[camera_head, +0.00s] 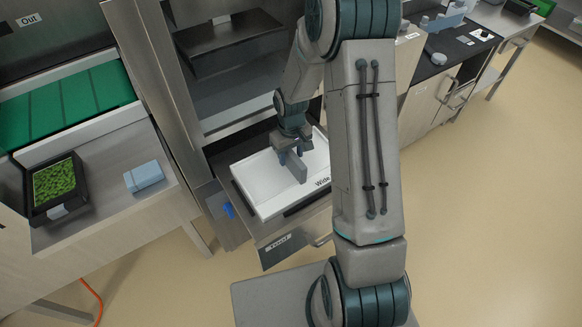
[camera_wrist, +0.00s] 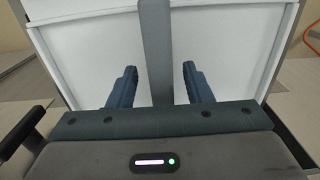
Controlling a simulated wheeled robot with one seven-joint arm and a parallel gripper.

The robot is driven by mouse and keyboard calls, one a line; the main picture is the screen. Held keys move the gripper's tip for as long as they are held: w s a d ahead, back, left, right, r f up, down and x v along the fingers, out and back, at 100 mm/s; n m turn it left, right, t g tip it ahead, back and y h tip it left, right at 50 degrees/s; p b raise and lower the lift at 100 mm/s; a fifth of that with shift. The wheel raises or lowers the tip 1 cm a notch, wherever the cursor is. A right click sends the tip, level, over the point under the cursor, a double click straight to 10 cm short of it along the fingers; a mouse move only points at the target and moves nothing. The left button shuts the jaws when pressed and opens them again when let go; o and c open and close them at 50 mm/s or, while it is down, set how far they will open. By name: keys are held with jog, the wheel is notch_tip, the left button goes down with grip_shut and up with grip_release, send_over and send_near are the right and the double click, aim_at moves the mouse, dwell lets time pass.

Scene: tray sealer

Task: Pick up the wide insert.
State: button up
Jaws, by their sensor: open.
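The wide insert (camera_head: 255,189) is a shallow white tray marked "Wide", lying in the pulled-out drawer below the sealer. A grey upright grip plate (camera_head: 298,170) stands up from its middle. My gripper (camera_head: 289,155) is over the insert at this plate, with its fingers pointing down. In the wrist view the blue fingers of my gripper (camera_wrist: 160,78) are apart, one on each side of the grey plate (camera_wrist: 156,45), with gaps visible. The white insert (camera_wrist: 225,45) fills the background there.
The drawer front (camera_head: 290,240) carries a label. A steel post (camera_head: 160,90) stands at its left. Further left are a black crate of green pieces (camera_head: 56,188), a blue box (camera_head: 144,176) and a green conveyor (camera_head: 70,105). Open floor (camera_head: 480,220) lies to the right.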

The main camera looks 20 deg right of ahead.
aim_at(290, 161)
jog(key=shift+a+f, duration=0.1)
jog(key=shift+f, duration=1.65)
grip_shut()
jog(key=shift+r, duration=0.15)
